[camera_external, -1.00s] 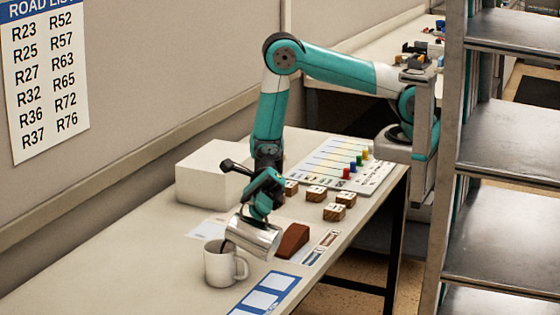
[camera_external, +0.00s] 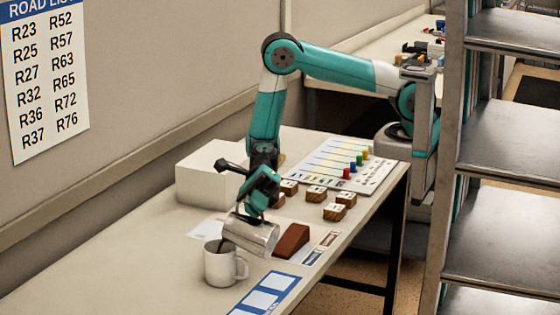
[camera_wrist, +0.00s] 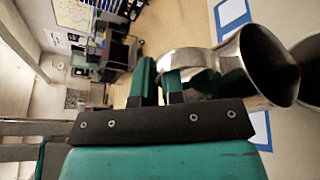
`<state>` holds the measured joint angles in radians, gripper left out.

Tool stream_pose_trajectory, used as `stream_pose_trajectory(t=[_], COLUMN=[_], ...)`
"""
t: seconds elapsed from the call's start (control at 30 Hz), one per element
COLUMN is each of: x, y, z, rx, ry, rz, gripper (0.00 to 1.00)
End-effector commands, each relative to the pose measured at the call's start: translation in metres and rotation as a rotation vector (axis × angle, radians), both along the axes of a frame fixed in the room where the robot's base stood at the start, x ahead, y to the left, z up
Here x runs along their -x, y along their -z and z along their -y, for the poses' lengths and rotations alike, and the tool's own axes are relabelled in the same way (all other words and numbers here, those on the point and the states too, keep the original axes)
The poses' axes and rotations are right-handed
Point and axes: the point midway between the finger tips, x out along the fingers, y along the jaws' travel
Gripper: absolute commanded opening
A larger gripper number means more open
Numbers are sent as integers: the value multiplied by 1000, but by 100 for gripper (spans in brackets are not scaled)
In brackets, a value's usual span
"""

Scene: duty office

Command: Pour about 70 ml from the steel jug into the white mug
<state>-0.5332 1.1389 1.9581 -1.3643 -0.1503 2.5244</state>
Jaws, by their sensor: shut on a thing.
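The steel jug (camera_external: 256,238) is tipped far over in the external view, its mouth to the left above the white mug (camera_external: 222,268). My gripper (camera_external: 254,208) is shut on the jug from above and behind. The mug stands upright on the table with its handle to the right. Dark brown liquid (camera_external: 226,245) shows between the jug's lip and the mug's opening; I cannot tell how full the mug is. In the wrist view the jug (camera_wrist: 228,62) lies at the right of my fingers, its open mouth facing right.
A brown wedge (camera_external: 291,241) lies close to the right of the jug. Several wooden blocks (camera_external: 334,212) and a board with coloured pegs (camera_external: 330,165) are behind. A white box (camera_external: 207,175) stands at the back left. A blue-framed card (camera_external: 266,294) lies in front. The table's left front is clear.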

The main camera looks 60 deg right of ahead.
Motion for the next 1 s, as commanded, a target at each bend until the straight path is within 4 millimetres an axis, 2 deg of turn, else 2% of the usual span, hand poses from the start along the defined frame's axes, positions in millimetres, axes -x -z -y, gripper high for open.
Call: stream_pose_trajectory(t=[0.07, 0.13, 0.17, 0.37, 0.7, 1.0], x=[9, 27, 29, 33, 46, 50], y=[7, 19, 16, 11, 30, 25], z=[0, 2, 2, 2, 3, 4], rx=[-1, -6, -11, -16, -29, -34], ry=[-2, -6, -4, -2, -4, -4], rz=[34, 118, 159, 235, 419, 497], gripper=[0, 0, 0, 0, 0, 0])
